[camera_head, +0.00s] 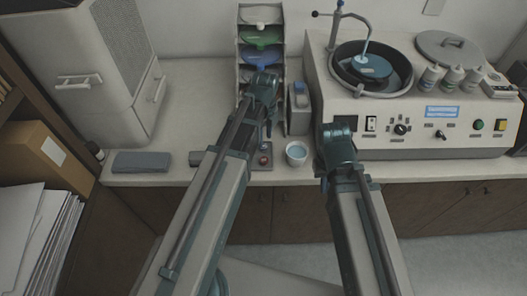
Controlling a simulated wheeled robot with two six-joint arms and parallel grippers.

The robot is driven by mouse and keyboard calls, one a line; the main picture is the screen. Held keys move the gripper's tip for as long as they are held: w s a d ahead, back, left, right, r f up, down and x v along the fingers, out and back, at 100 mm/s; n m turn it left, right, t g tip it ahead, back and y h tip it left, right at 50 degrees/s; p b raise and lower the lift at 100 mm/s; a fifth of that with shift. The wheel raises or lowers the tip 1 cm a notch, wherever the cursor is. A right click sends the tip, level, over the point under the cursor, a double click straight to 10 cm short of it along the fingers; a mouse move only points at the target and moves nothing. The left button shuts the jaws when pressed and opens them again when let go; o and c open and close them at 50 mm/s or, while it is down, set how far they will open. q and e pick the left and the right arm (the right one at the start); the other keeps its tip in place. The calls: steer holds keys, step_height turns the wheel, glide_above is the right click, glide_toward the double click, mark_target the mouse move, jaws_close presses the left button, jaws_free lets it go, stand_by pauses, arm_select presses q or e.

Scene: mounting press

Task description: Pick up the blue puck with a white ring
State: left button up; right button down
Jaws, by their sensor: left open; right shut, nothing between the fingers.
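A blue rounded thing (262,62) sits in an upright rack (242,72) at the back, below a green one (261,40). I cannot make out a white ring on it, so I cannot tell whether it is the puck. Another blue disc (374,67) lies in the round bowl of the machine on the right. My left gripper (264,80) is at the front of the rack, just below the blue thing; its fingers are small and partly hidden, and whether they touch anything is unclear. My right gripper (339,132) is shut and empty in front of the machine.
The wide machine (435,140) fills the right of the counter, with several bottles on top. A small cup (297,153) stands near the front edge. A grey cabinet (80,85) and a flat dark pad (141,162) are on the left. Bare counter (190,105) lies between cabinet and rack.

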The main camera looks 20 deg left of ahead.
mark_target(264, 148)
arm_select(q)
steer(key=f+b, duration=0.5)
steer(key=shift+w+a+f, duration=0.1)
steer(key=shift+w+a, duration=0.1)
steer(key=shift+a, duration=0.05)
jaws_close()
